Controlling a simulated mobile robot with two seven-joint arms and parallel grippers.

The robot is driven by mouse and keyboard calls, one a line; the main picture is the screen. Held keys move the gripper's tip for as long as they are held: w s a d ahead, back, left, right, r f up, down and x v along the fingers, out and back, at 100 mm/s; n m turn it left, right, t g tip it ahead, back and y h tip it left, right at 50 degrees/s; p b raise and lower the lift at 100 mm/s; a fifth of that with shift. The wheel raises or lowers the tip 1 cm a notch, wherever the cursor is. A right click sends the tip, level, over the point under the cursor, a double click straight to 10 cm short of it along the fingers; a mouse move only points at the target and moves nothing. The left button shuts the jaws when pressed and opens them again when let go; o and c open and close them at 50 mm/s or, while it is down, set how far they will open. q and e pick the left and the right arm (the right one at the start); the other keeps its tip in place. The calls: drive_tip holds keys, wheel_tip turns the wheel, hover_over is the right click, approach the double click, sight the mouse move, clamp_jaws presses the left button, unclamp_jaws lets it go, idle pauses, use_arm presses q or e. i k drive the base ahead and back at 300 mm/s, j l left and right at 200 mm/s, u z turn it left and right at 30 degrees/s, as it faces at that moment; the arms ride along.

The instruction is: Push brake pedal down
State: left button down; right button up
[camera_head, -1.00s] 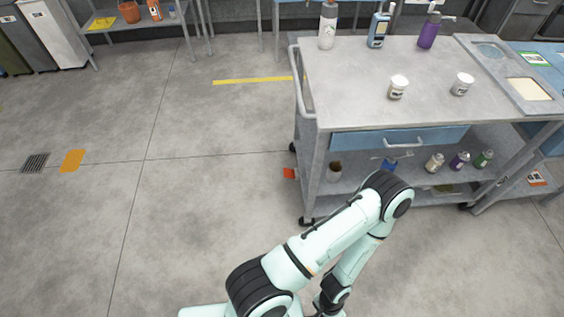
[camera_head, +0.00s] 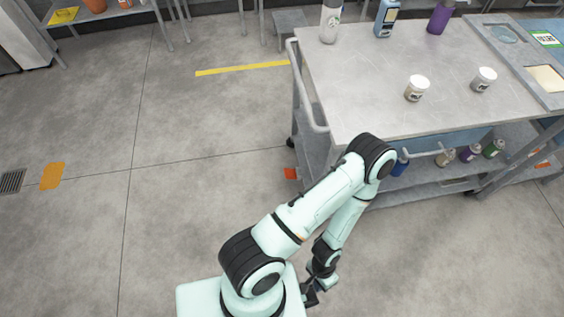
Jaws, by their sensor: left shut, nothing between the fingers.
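My left gripper (camera_head: 312,293) is at the bottom centre, below my bent arm, over the bare floor and in front of the cart. It is shut and empty, small and dark in the picture. My arm's elbow hides part of the cart's front and lower shelf. My right gripper is not in view.
White cups (camera_head: 417,88) and bottles (camera_head: 331,22) stand on the cart top. Several small bottles (camera_head: 495,148) stand on its lower shelf. A black caster (camera_head: 290,142) shows at its left. The concrete floor (camera_head: 190,200) to the left is clear, with a yellow line (camera_head: 240,68).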

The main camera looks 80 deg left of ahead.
sight(291, 174)
drive_tip(key=k+j, duration=0.1)
drive_tip(key=j, duration=1.05)
drive_tip(key=k+j, duration=0.15)
drive_tip(key=j, duration=0.45)
drive_tip(key=k+j, duration=0.1)
drive_tip(key=j, duration=1.1)
drive_tip(key=k, duration=0.05)
